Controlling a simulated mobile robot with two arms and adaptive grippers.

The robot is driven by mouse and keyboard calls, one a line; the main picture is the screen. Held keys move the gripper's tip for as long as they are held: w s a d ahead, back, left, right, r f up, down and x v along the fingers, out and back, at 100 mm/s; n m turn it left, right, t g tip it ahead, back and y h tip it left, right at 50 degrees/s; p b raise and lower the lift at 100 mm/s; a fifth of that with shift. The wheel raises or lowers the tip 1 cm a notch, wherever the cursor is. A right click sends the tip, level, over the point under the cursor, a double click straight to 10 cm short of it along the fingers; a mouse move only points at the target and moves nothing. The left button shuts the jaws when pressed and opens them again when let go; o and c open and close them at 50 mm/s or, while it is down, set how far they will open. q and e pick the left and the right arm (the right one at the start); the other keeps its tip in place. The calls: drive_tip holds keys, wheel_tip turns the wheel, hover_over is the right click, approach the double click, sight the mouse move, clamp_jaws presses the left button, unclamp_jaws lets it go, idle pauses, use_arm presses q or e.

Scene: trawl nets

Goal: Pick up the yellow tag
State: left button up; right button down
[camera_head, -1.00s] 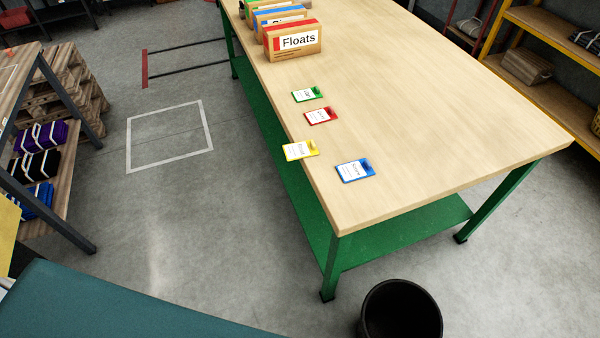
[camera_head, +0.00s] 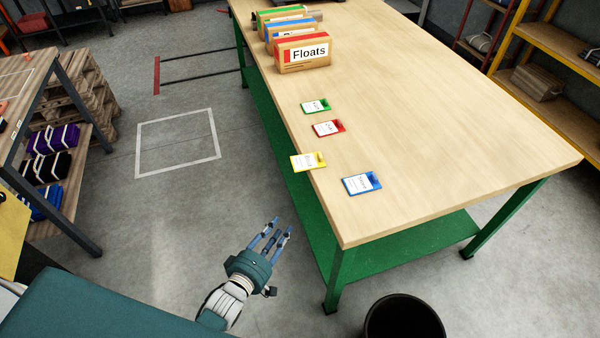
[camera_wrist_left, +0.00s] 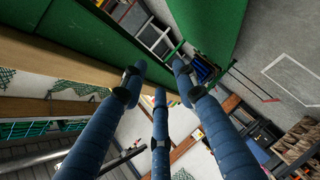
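The yellow tag (camera_head: 308,161) lies flat at the left edge of the wooden table and sticks out a little over it. A red tag (camera_head: 328,128) and a green tag (camera_head: 316,105) lie behind it, and a blue tag (camera_head: 362,184) lies to its right. My left gripper (camera_head: 271,233) is in front of the table's left side, apart from the yellow tag, with its blue fingers spread and empty. In the left wrist view the fingers (camera_wrist_left: 158,88) are apart with nothing between them. My right gripper is not in view.
The wooden table (camera_head: 430,130) has a clear middle and right side. A box labelled Floats (camera_head: 303,53) stands at its far left with others behind. A black bin (camera_head: 404,318) stands on the floor in front. A shelf with folded bundles (camera_head: 50,170) is at the left.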

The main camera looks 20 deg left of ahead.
use_arm(q)
wheel_tip(320, 180, up, 10)
drive_tip(key=w+r+n+t, duration=0.1)
drive_tip(key=w+n+t, duration=0.1)
drive_tip(key=w+n, duration=0.1)
drive_tip(key=b, duration=0.4)
approach(308, 159)
drive_tip(key=shift+w, duration=1.6)
drive_tip(key=shift+d+f+t+h, duration=0.2)
drive_tip(key=shift+f+t+h, duration=0.1)
drive_tip(key=shift+f+h, duration=0.15)
drive_tip(key=shift+c, duration=0.5)
clamp_jaws()
